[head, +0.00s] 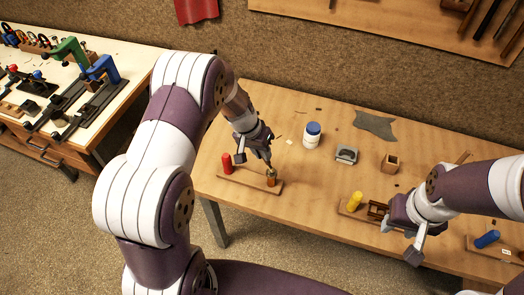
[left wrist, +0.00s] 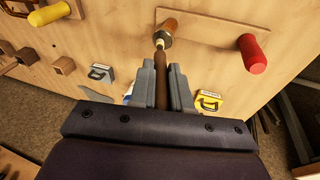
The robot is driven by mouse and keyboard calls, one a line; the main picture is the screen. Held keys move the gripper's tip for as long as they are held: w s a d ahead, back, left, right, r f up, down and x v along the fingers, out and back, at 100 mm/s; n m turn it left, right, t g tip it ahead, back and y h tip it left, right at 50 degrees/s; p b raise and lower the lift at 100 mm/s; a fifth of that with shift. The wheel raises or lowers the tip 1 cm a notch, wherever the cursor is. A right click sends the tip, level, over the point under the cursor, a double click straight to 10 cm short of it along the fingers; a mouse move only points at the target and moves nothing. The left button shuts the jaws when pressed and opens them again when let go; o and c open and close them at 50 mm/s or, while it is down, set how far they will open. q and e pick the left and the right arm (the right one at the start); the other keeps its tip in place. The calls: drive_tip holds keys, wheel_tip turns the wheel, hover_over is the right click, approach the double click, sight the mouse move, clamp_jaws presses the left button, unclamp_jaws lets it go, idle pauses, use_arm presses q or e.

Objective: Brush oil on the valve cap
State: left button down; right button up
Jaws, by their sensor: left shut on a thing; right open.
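My left gripper (head: 262,155) is over the left part of the workbench. It is shut on a slim brown brush (left wrist: 160,82), which points away from the jaws in the left wrist view. The brush tip is at or very close to the brass-coloured valve cap (left wrist: 163,38) on an upright brown piece (head: 271,177); I cannot tell whether they touch. This piece stands on a wooden strip (head: 250,183) beside a red cylinder (head: 227,164), also seen in the left wrist view (left wrist: 252,53). My right gripper (head: 412,240) is open at the bench's front edge.
A white jar with a blue lid (head: 312,135), a grey box (head: 346,154) and a small wooden block (head: 390,163) stand behind. A yellow cylinder (head: 355,201) and a blue cylinder (head: 487,239) are to the right.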

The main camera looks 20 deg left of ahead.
use_arm(q)
wheel_tip(320, 180, up, 7)
drive_tip(key=p, duration=0.4)
drive_tip(key=shift+p, duration=0.4)
drive_tip(key=shift+f, duration=0.1)
